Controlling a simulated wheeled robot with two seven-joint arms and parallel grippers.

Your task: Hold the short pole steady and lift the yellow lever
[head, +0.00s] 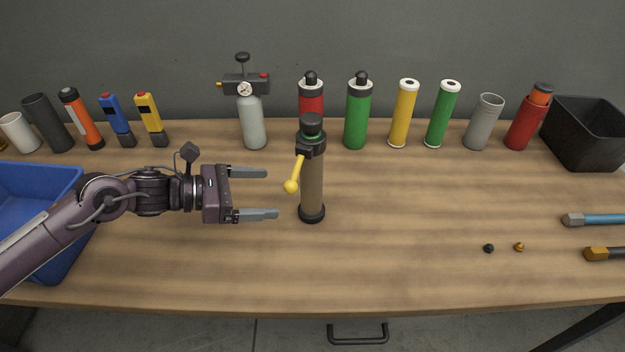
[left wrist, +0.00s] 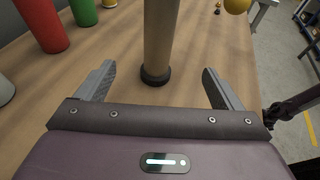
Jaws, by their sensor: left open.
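The short pole (head: 312,185) stands upright on the table, brown with a black foot and a dark top. Its yellow lever (head: 296,174) hangs down on the pole's left side and ends in a round knob. My left gripper (head: 272,194) is open and empty, just left of the pole, with its fingers pointing at it. In the left wrist view the pole (left wrist: 161,40) rises ahead, between the lines of the two open fingers (left wrist: 160,88) and apart from them. My right gripper is not in view.
Several cylinders, such as the green one (head: 357,118), and a grey bottle with a gauge (head: 253,125) line the back. A blue bin (head: 60,172) is at left, a black bin (head: 590,140) at right. Two small caps (head: 489,248) lie front right.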

